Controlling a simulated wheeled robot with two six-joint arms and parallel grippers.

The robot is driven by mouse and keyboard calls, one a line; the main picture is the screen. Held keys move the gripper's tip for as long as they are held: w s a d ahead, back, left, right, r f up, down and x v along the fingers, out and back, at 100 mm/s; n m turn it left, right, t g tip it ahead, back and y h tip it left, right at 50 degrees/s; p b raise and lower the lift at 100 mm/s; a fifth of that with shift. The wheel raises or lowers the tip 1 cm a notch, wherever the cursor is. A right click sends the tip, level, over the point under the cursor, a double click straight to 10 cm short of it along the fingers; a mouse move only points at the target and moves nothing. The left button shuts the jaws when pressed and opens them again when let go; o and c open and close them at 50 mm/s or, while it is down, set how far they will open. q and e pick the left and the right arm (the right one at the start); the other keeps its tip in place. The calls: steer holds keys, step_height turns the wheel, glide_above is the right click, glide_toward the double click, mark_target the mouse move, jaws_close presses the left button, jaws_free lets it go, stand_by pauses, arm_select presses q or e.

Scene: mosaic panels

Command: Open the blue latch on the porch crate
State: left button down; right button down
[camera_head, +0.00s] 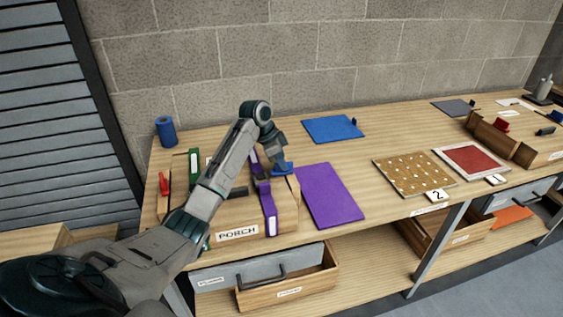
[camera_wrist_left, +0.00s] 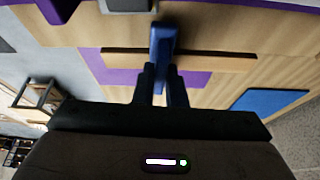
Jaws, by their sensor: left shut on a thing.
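The porch crate (camera_head: 288,210) is a wooden box with a PORCH label on its front, at the left of the bench. The blue latch (camera_head: 284,167) is at its right side, partly hidden by my gripper. My left gripper (camera_head: 272,177) reaches over the crate and is shut on the blue latch. In the left wrist view the fingers (camera_wrist_left: 162,75) close around the upright blue latch (camera_wrist_left: 161,42), beside a wooden strip. My arm covers the middle of the crate. My right gripper is not in view.
A purple strap (camera_head: 268,209), a green piece (camera_head: 194,166) and a red piece (camera_head: 164,184) are on the crate. A purple mat (camera_head: 330,195) lies close to its right, a blue mat (camera_head: 332,129) behind. A blue roll (camera_head: 166,131) stands at back left. An open drawer (camera_head: 290,283) sits below.

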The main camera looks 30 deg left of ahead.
arm_select(q)
steer(key=shift+w+a+r+m+g+h, duration=0.1)
steer(key=shift+w+m+g+h, duration=0.05)
steer(key=shift+m, duration=0.4)
steer(key=shift+w+a+m+g+h, duration=0.1)
steer(key=shift+w+m+g+h, duration=0.05)
steer(key=shift+m, duration=0.4)
steer(key=shift+w+m+g, duration=0.15)
steer(key=shift+m+g, duration=0.15)
steer(key=shift+m, duration=0.6)
steer(key=m+g, duration=0.1)
steer(key=m, duration=0.1)
steer(key=w+m+g+b, duration=0.1)
steer(key=m, duration=0.2)
steer(key=shift+w+a+h, duration=0.1)
steer(key=shift+a+h, duration=0.05)
steer(key=shift+h, duration=0.25)
steer(key=m, duration=0.1)
steer(key=m+g, duration=0.1)
steer(key=m, duration=0.1)
steer(key=shift+w+r, duration=0.15)
steer(key=shift+w, duration=0.1)
steer(key=shift+w+m+g+y, duration=0.15)
steer(key=shift+m+g+y, duration=0.1)
steer(key=shift+m, duration=0.5)
steer(key=shift+w+m+g+y, duration=0.15)
steer(key=shift+m+g, duration=0.1)
steer(key=shift+m, duration=0.5)
steer(key=c, duration=1.5)
jaws_free()
